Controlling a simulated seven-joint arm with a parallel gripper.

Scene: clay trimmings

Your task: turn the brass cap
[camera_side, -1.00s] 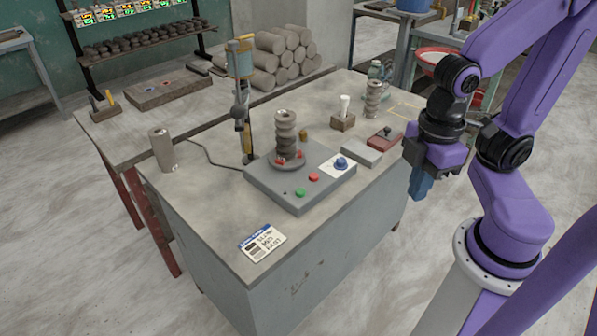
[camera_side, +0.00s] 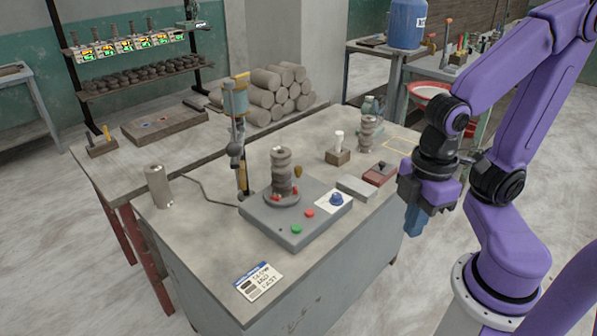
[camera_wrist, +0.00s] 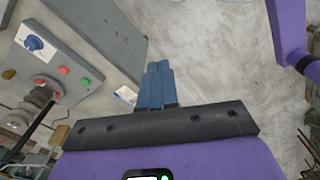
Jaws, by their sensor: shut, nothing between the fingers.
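A small brass-coloured piece (camera_side: 298,171), likely the brass cap, stands just behind the grey control box (camera_side: 268,222), to the right of a ribbed clay column (camera_side: 282,166). My gripper (camera_side: 412,226) hangs off the right side of the table, well apart from the cap, with blue fingers pointing down. In the wrist view the two fingers (camera_wrist: 158,66) lie together, empty, over the floor beside the table.
The box carries a blue knob (camera_side: 336,198), a red button (camera_side: 310,212) and a green button (camera_side: 296,229). A grey block (camera_side: 355,187), a red-topped box (camera_side: 380,172) and another ribbed column (camera_side: 368,133) stand at the table's right. The front left tabletop is mostly clear.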

